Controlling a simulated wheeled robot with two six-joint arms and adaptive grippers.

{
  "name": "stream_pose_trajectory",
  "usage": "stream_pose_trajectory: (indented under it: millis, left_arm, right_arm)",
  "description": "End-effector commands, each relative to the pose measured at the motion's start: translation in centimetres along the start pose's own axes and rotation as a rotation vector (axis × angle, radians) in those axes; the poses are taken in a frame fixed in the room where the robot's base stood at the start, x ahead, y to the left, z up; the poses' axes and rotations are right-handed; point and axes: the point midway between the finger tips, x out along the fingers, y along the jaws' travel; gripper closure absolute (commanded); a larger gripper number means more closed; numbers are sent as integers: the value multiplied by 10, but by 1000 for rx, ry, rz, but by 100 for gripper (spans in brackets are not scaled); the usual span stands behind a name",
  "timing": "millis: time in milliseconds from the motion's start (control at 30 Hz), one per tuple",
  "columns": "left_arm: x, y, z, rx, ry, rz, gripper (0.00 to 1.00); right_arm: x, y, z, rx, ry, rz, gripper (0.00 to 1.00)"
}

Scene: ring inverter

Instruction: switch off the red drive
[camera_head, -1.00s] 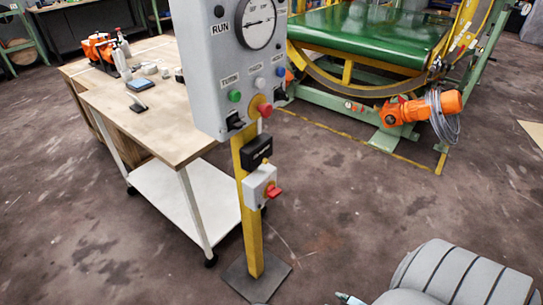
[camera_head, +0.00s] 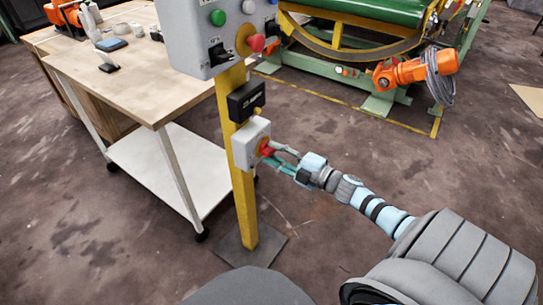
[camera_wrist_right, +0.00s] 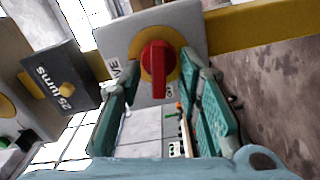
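The drive switch is a pale grey box (camera_head: 245,147) on the yellow post, with a red rotary handle (camera_head: 266,149) on a yellow disc. In the right wrist view the red handle (camera_wrist_right: 156,69) stands roughly upright in the picture on its yellow round plate (camera_wrist_right: 136,48), with partly covered lettering beside it. My right gripper (camera_head: 277,157) is at the front of the switch. In the right wrist view its teal fingers (camera_wrist_right: 162,84) are apart, one on each side of the handle, with gaps visible; contact is not clear. My left gripper is not in view.
A black box (camera_head: 246,101) sits just above the switch, labelled "25 jums" in the wrist view (camera_wrist_right: 60,80). Higher is the grey control panel (camera_head: 206,35) with a red mushroom button (camera_head: 256,43). A workbench (camera_head: 125,85) stands left; open floor lies right.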

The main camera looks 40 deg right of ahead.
Motion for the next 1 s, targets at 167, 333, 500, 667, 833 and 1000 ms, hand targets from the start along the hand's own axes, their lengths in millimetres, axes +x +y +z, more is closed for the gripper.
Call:
stream_pose_trajectory:
  millis: [167,333,500,667,833,1000]
  left_arm:
    - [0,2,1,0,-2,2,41]
    - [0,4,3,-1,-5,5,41]
    - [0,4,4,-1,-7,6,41]
    - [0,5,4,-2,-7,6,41]
    - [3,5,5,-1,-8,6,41]
    - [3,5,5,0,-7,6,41]
  right_arm:
    - [6,0,-1,0,0,-1,68]
    - [7,0,-1,0,2,-2,73]
    - [7,0,-1,0,2,-2,100]
    - [7,0,-1,-5,2,-2,100]
    - [7,-1,-1,-197,2,-2,100]
    - [6,-1,0,-284,1,-2,100]
